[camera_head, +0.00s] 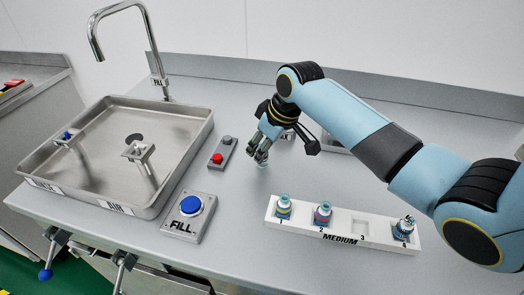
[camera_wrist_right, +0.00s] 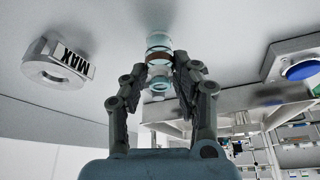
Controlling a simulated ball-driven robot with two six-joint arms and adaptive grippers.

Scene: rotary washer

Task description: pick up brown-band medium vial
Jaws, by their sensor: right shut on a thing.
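My right gripper (camera_head: 262,148) is over the counter, between the red-button box and the MAX part. In the right wrist view my right gripper (camera_wrist_right: 160,80) is shut on a pale cyan vial with a brown band (camera_wrist_right: 159,56), held between the fingers. In the head view the fingers mostly hide this vial. The white MEDIUM rack (camera_head: 362,243) holds vials in slots 1, 2 and 4; slot 3 is empty. My left gripper is not in view.
A steel sink (camera_head: 95,180) with a tap (camera_head: 150,45) is at the left. A FILL box with a blue button (camera_head: 191,206) and a small box with a red button (camera_head: 217,158) stand beside it. A white MAX ring (camera_wrist_right: 50,68) shows in the wrist view.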

